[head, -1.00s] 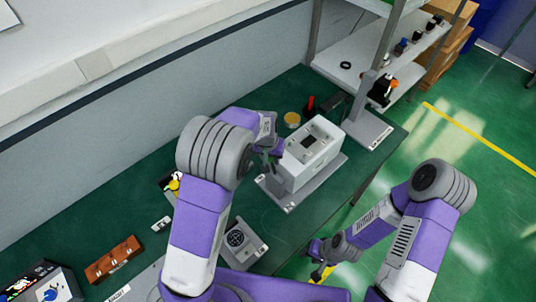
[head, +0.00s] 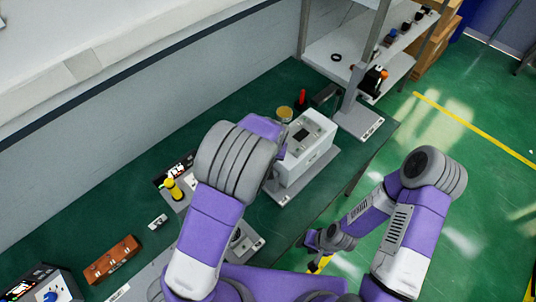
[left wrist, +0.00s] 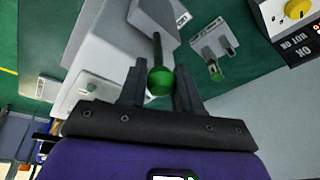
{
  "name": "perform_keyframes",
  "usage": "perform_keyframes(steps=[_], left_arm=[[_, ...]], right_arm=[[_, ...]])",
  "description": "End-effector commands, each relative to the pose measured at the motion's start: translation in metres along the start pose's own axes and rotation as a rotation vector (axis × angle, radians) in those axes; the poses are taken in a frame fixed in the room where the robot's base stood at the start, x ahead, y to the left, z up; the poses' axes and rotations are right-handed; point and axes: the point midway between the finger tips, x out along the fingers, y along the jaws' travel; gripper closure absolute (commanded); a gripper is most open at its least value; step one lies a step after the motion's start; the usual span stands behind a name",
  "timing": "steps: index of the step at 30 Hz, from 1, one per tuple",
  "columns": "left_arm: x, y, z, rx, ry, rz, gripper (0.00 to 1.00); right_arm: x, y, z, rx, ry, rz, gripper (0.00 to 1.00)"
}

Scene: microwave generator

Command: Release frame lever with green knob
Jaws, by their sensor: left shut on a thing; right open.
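The green knob (left wrist: 160,81) of the frame lever sits between the two fingers of my left gripper (left wrist: 160,88) in the left wrist view. The lever's dark rod (left wrist: 157,48) runs from the knob toward the grey-white body of the device. My left gripper is shut on the knob. In the head view my left arm hides the gripper, the knob and the near-left side of the white box-shaped device (head: 314,140). My right gripper (head: 317,252) is open and empty, low beside the table's right edge.
A yellow-topped round item (head: 284,113) and a red item (head: 302,97) stand behind the device. A shelf post base (head: 360,121) stands right.

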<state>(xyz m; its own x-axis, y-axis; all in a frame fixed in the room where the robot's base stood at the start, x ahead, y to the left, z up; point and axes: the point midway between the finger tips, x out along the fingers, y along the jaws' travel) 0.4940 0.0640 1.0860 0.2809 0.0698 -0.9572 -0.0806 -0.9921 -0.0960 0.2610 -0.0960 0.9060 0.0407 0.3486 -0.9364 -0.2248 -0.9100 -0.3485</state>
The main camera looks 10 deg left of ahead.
Motion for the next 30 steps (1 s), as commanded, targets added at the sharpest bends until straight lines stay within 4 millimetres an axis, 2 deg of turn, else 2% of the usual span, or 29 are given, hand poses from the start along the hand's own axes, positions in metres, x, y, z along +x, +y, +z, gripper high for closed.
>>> perform_keyframes(steps=[2, 3, 7, 17, 30], left_arm=[[-0.001, 0.005, 0.0, 0.004, 0.002, 0.007, 1.0], [-0.001, 0.005, 0.0, 0.005, 0.002, 0.007, 0.62], [-0.001, 0.004, 0.0, 0.004, 0.002, 0.006, 0.44], [-0.005, 0.002, -0.001, 0.002, 0.002, 0.003, 0.44], [-0.069, 0.004, -0.001, 0.004, 0.003, 0.005, 0.44]], right_arm=[[0.0, 0.0, 0.0, 0.0, 0.0, 0.0, 0.57], [0.0, 0.0, 0.0, 0.0, 0.0, 0.0, 0.57], [0.0, 0.0, 0.0, 0.0, 0.0, 0.0, 0.57], [0.0, 0.0, 0.0, 0.0, 0.0, 0.0, 0.57], [0.0, 0.0, 0.0, 0.0, 0.0, 0.0, 0.57]])
